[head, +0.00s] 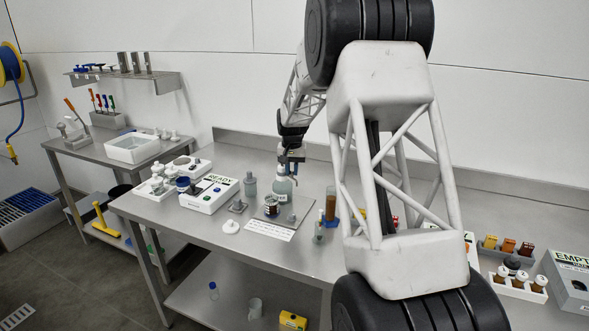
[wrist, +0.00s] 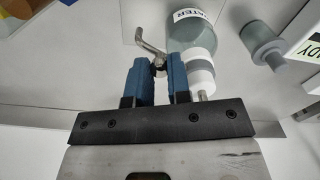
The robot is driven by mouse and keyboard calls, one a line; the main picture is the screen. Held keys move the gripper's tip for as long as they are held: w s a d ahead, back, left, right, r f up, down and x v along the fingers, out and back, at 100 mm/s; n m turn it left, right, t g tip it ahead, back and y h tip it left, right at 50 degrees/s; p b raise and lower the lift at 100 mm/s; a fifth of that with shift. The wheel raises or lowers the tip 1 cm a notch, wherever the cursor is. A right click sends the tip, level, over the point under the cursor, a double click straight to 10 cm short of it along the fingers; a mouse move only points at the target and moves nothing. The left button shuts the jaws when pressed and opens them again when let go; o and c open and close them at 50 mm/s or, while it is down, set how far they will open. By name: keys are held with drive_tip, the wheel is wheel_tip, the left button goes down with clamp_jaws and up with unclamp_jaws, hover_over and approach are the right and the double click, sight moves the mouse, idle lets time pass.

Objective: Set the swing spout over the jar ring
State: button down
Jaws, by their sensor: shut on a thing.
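The bent metal swing spout (wrist: 150,48) shows in the wrist view, its free end curving up and to the left. My gripper (wrist: 157,68) has its blue fingers on either side of the spout's knob end and is shut on it. In the head view my gripper (head: 291,154) is just above the clear bottle labelled WATER (head: 281,186); the bottle also shows beside the fingers in the wrist view (wrist: 190,38). I cannot make out the jar ring clearly in either view.
The steel bench (head: 160,212) carries a white READY box (head: 211,193) to the left and a grey bottle (head: 250,185) close by. A blue-based cylinder (head: 330,207) stands to the right. A printed card (head: 268,230) lies in front. My arm hides part of the right side.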

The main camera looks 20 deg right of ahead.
drive_tip(key=w+a+m, duration=0.1)
drive_tip(key=a+m, duration=0.5)
drive_tip(key=m, duration=0.6)
drive_tip(key=shift+w+m, duration=0.25)
drive_tip(key=shift+m, duration=0.15)
drive_tip(key=c, duration=1.1)
unclamp_jaws()
drive_tip(key=shift+o, duration=0.2)
drive_tip(key=shift+r, duration=0.15)
wheel_tip(320, 180, up, 8)
drive_tip(key=shift+f, duration=0.2)
